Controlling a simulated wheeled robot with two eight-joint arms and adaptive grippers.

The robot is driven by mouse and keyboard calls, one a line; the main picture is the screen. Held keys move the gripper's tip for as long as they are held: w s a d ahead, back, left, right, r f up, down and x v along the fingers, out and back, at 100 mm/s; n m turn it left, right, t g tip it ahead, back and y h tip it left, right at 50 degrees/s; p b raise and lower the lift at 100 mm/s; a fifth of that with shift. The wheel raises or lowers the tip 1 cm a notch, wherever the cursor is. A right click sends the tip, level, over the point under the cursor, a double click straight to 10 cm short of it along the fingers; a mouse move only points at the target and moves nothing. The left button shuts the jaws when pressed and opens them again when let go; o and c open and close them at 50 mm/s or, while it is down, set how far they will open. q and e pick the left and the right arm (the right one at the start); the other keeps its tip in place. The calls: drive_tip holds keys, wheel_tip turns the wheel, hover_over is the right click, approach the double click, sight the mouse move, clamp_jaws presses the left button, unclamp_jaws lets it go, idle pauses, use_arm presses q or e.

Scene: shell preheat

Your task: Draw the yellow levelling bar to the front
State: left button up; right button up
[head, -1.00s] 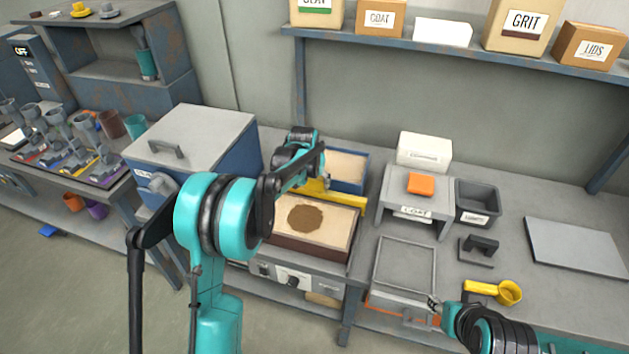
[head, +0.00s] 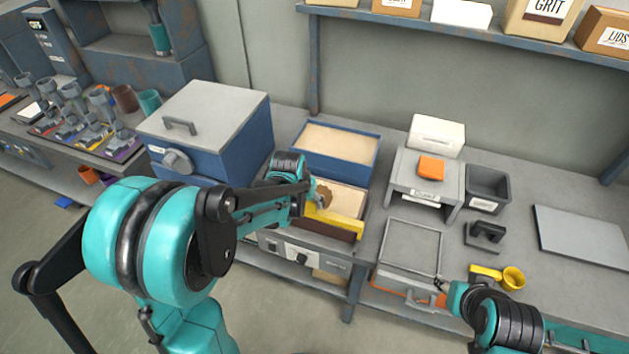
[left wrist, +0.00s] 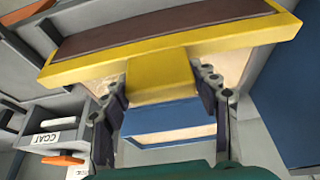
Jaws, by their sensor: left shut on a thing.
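The yellow levelling bar (head: 338,222) lies across the front part of the sand tray (head: 348,198), close to its dark brown front wall. Sand and part of a dark patch show behind the bar; my arm hides the tray's left side. My right gripper (head: 444,285) hangs near the bench front at the right; its fingers are too small to judge.
A blue box of pale sand (head: 336,143) stands behind the tray. A blue oven-like box (head: 205,125) is close on the left. On the right are a grey COAT stand (head: 437,180) with an orange block (head: 431,168), a grey frame (head: 411,247) and a yellow scoop (head: 512,278).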

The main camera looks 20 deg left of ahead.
use_arm(q)
drive_tip(key=shift+s+f, duration=0.1)
drive_tip(key=shift+s, duration=1.9)
drive_tip(key=o, duration=1.7)
drive_tip(key=shift+s+a, duration=0.1)
drive_tip(key=v, duration=1.2)
drive_tip(key=s+d+t, duration=0.2)
drive_tip(key=s+d, duration=0.1)
drive_tip(key=s, duration=0.7)
drive_tip(key=shift+s+d+f+t, duration=0.15)
drive_tip(key=shift+s+d+t, duration=0.05)
drive_tip(key=shift+d+t, duration=0.15)
